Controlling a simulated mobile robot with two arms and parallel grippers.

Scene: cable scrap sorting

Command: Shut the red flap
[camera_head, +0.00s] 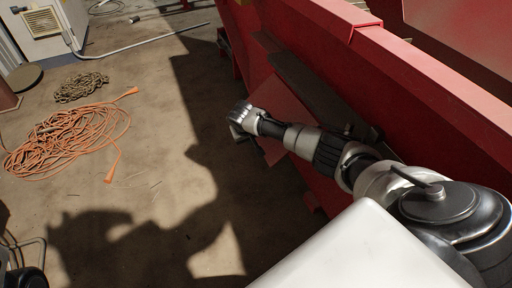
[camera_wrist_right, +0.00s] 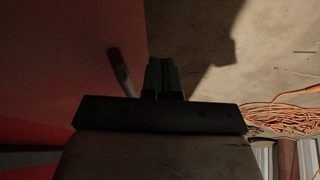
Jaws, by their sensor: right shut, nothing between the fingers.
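The red flap (camera_head: 284,98) hangs on the side of the large red container and appears to stand out at an angle from its wall. My right arm crosses in front of it and hides part of it. My right gripper (camera_head: 238,122) is beyond the flap's left edge, over the floor, shut and empty. In the right wrist view the shut fingers (camera_wrist_right: 162,76) point along a large red surface (camera_wrist_right: 70,50), probably the flap, with a dark rod (camera_wrist_right: 122,72) beside them. I cannot tell whether they touch it.
The red container wall (camera_head: 425,95) fills the right side, with a dark ledge (camera_head: 318,88) along it. An orange cable coil (camera_head: 65,140) and a brown chain-like coil (camera_head: 80,87) lie on the concrete floor at left. The floor between them and my gripper is mostly clear.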

